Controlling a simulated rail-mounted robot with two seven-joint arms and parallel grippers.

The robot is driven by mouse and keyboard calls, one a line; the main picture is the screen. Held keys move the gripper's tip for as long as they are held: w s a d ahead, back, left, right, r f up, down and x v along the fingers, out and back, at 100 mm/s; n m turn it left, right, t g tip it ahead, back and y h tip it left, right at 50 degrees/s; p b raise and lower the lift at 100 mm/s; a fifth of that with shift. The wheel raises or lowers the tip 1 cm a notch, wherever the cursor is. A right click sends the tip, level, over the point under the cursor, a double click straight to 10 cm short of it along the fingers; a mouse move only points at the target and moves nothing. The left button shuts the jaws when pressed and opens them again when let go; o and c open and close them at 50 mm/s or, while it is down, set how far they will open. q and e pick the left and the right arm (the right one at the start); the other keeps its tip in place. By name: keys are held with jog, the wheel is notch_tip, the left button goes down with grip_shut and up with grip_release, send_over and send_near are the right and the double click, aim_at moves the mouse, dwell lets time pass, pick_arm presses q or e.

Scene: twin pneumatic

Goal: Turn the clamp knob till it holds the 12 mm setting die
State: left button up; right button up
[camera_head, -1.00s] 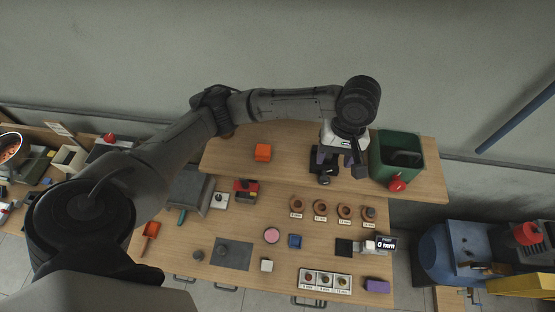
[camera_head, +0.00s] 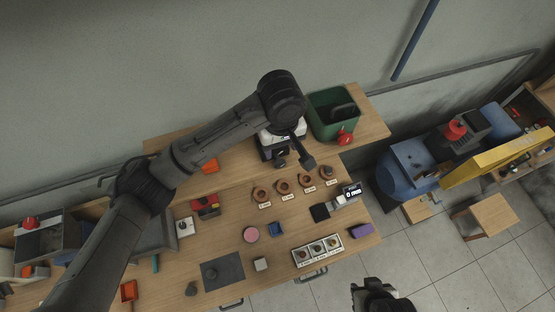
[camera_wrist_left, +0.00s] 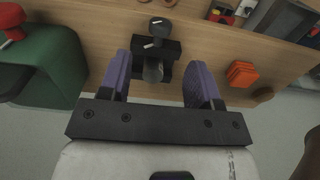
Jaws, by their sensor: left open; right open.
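The black clamp fixture (camera_wrist_left: 170,48) stands at the back of the bench. In the left wrist view it has two dark round knobs with white pointer lines: a front knob (camera_wrist_left: 160,27) and a nearer knob (camera_wrist_left: 153,71). My left gripper (camera_wrist_left: 157,80) is open, its purple fingers on either side of the nearer knob, with gaps visible. In the head view my arm partly hides the fixture (camera_head: 267,150). I cannot tell whether a die is in it. My right gripper (camera_head: 378,297) is at the lower edge, away from the bench.
Labelled ring stands (camera_head: 283,187) line the bench, and a white tray (camera_head: 300,262) holds three round pieces. A display (camera_head: 352,190) reads 0 mm. An orange block (camera_head: 210,165) lies left.

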aim_at(280, 162)
pick_arm(q)
notch_tip(280, 162, down, 6)
jog(key=shift+f+b, duration=0.1)
jog(key=shift+b, duration=0.35)
jog(key=shift+f, duration=1.2)
